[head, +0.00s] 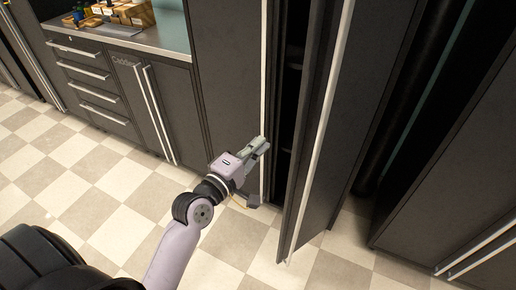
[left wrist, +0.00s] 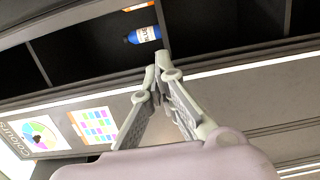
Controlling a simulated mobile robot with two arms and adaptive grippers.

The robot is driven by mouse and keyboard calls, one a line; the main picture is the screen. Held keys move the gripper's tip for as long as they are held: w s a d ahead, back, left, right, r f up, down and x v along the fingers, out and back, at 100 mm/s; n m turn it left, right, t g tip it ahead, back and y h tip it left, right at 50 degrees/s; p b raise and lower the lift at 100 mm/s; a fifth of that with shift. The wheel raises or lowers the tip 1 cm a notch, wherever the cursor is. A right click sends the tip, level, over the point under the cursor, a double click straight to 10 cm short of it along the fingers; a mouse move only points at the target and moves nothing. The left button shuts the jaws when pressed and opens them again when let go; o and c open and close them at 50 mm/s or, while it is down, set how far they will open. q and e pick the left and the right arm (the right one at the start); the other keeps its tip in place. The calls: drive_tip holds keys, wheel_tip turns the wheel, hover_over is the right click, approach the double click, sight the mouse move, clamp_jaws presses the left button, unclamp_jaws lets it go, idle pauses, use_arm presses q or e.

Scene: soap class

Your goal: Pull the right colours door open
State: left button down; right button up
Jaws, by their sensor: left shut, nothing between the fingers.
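The right colours door (head: 375,90) is a tall dark panel of a cabinet, standing ajar. A long pale handle bar (head: 322,135) runs down near its free edge. A dark gap shows the cabinet's inside to the left of it. My left gripper (head: 262,148) is beside the gap, by the neighbouring door's pale bar (head: 264,70), left of the open door's handle. It is shut and empty; whether it touches anything I cannot tell. In the left wrist view its fingers (left wrist: 166,70) meet below the shelf opening. My right gripper is out of view.
The left wrist view shows a blue-labelled bottle (left wrist: 145,35) on a shelf and a colour-wheel poster (left wrist: 40,138) on a dark panel. Low drawers (head: 95,85) stand at left, another dark cabinet (head: 470,150) at right. Checkered floor (head: 80,165) lies clear in front.

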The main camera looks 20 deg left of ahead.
use_arm(q)
drive_tip(key=w+d+p, duration=0.1)
drive_tip(key=w+d, duration=0.3)
drive_tip(key=shift+w+d+p, duration=0.3)
drive_tip(key=shift+d, duration=0.1)
